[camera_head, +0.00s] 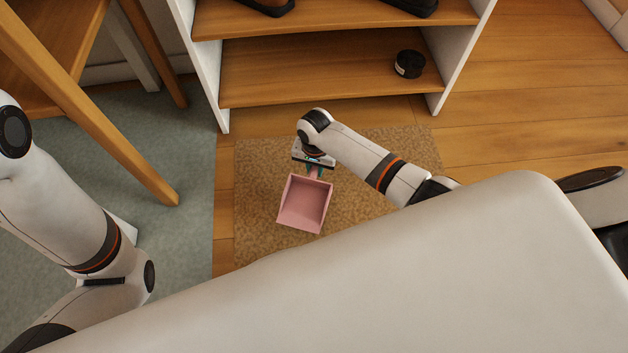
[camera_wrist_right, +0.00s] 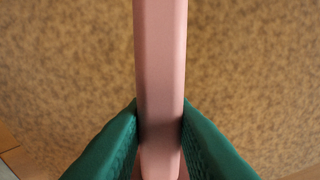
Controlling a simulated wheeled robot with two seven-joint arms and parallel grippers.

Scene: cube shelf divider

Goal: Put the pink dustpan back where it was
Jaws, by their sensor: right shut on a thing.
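The pink dustpan (camera_head: 304,205) shows in the head view over the brown mat, its pan toward me and its handle toward the shelf. My right gripper (camera_head: 314,171) is shut on the handle. In the right wrist view the green fingers (camera_wrist_right: 160,135) press on both sides of the pink handle (camera_wrist_right: 160,60), with the brown mat behind it. I cannot tell whether the dustpan touches the mat or is just above it. My left arm is at the left edge of the head view, but its gripper does not show.
A white-sided shelf unit with wooden boards (camera_head: 300,75) stands beyond the mat (camera_head: 385,215). A round black thing (camera_head: 409,64) is on its lower board, which has free room at left. A wooden table leg (camera_head: 120,135) slants over the grey-green rug (camera_head: 180,230) at left.

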